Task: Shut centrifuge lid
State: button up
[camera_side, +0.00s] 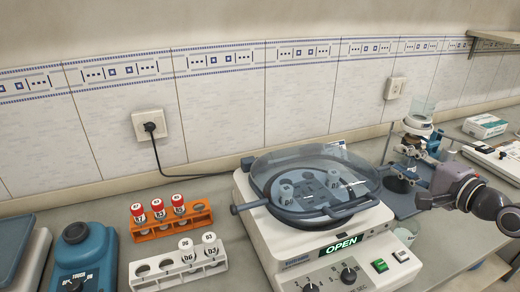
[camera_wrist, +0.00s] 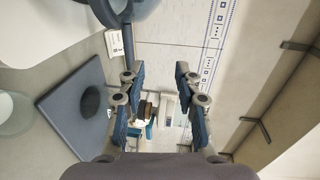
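The centrifuge (camera_side: 330,252) is a white box with a green "OPEN" display in the middle of the side view. Its clear, grey-rimmed lid (camera_side: 335,163) lies low over the round bowl. I cannot tell whether the rim is fully down. Tubes and a rotor show through the lid. A grey bar with a knobbed end (camera_side: 237,209) sticks out at the left front. My gripper (camera_side: 424,201) is to the right of the centrifuge, apart from the lid. In the wrist view my gripper (camera_wrist: 160,72) has its fingers spread with nothing between them.
An orange rack (camera_side: 172,229) with red-capped tubes and a white rack (camera_side: 180,272) with white-capped tubes stand left of the centrifuge. A blue mixer (camera_side: 92,258) is farther left. A blue stand (camera_side: 403,200) with glassware is close behind my gripper. A wall shelf (camera_side: 497,36) is at the upper right.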

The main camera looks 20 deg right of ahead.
jog(key=shift+r, duration=1.45)
jog(key=shift+w, duration=0.1)
jog(key=c, duration=0.6)
jog(key=w+r+g, duration=0.1)
jog(key=w+g, duration=0.1)
jog(key=w, duration=0.1)
jog(key=w+r+g, duration=0.1)
jog(key=w+g, duration=0.1)
jog(key=g, duration=0.1)
jog(key=w+a+r+g, duration=0.1)
jog(key=w+r+g, duration=0.1)
jog(key=w, duration=0.1)
jog(key=shift+w+n+g+y, duration=0.3)
jog(key=shift+g+y, duration=0.1)
grip_shut()
notch_tip(320, 180, up, 6)
jog(key=s+d+g, duration=0.2)
jog(key=s+g, duration=0.1)
jog(key=g, duration=0.6)
jog(key=shift+h, duration=0.4)
jog(key=f, duration=1.4)
jog(key=shift+s+a, duration=0.2)
jog(key=shift+s, duration=0.1)
